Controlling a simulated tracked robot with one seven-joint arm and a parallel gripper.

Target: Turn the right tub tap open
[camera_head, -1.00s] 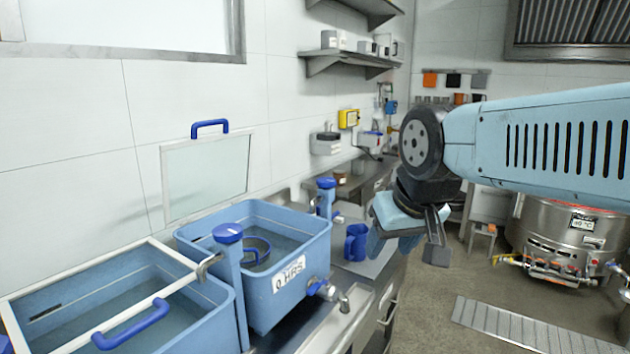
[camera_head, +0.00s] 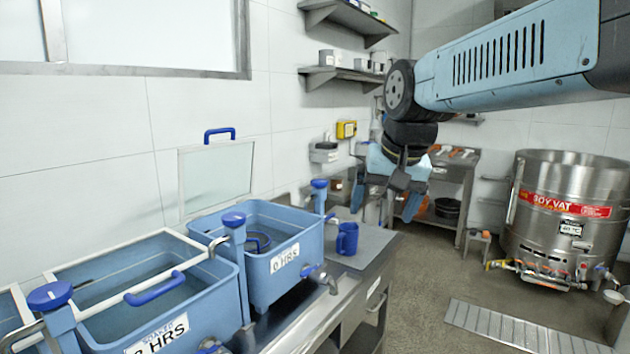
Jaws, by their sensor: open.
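The right tub (camera_head: 284,240), light blue and marked "0 HRS", stands on the steel counter. A small tap with a blue handle (camera_head: 312,271) is low on its front right wall, with a metal spout (camera_head: 331,285) beside it. Blue-capped posts (camera_head: 234,221) and (camera_head: 319,190) stand at the tub's left and right. My gripper (camera_head: 388,212) is open and empty, pointing down, up and to the right of the tub tap and apart from it. The fingertips are small and partly dark against the background.
A blue mug (camera_head: 347,239) stands on the counter right of the tub. A left tub (camera_head: 165,318) marked "HRS" has a white frame with a blue handle (camera_head: 155,288). A steel soy vat (camera_head: 568,215) stands at the right.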

